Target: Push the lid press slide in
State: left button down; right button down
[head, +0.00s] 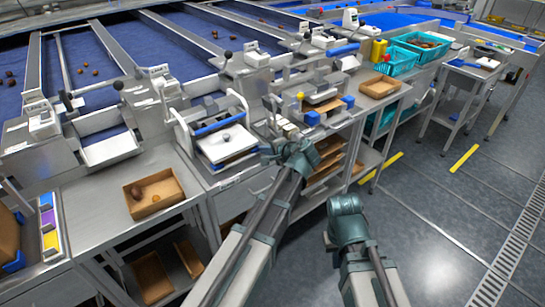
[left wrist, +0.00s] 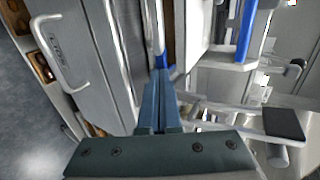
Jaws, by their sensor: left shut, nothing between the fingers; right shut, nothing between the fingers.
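The lid press appears to be the bench unit with a white side frame, a blue crossbar (head: 219,123) and a pale flat plate (head: 228,146). I cannot tell for sure which part is the slide or how far out it stands. My left gripper (head: 270,151) is shut and empty just right of this plate, at the bench's front edge. In the left wrist view its closed fingers (left wrist: 160,80) point at a small blue piece beside a pale bar; contact is unclear. A blue bar (left wrist: 246,30) lies to their right. My right gripper (head: 345,207) is shut and empty, out over the floor.
A cardboard tray with dates (head: 133,208) sits on the bench at left. A press with blue blocks (head: 312,118) stands right of the left gripper. Another cardboard tray (head: 394,84) and turquoise baskets (head: 403,67) are farther right.

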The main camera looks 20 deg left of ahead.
aim_at(247, 134)
pick_arm(q)
jog(key=w+a, duration=0.4)
jog(key=a, duration=0.1)
jog(key=w+a, duration=0.2)
jog(key=a, duration=0.1)
jog(key=shift+w, duration=0.2)
jog(key=shift+w+a+r, duration=0.1)
jog(key=shift+w+a, duration=0.1)
jog(key=shift+a, duration=0.05)
pick_arm(e)
jog(key=shift+d, duration=0.1)
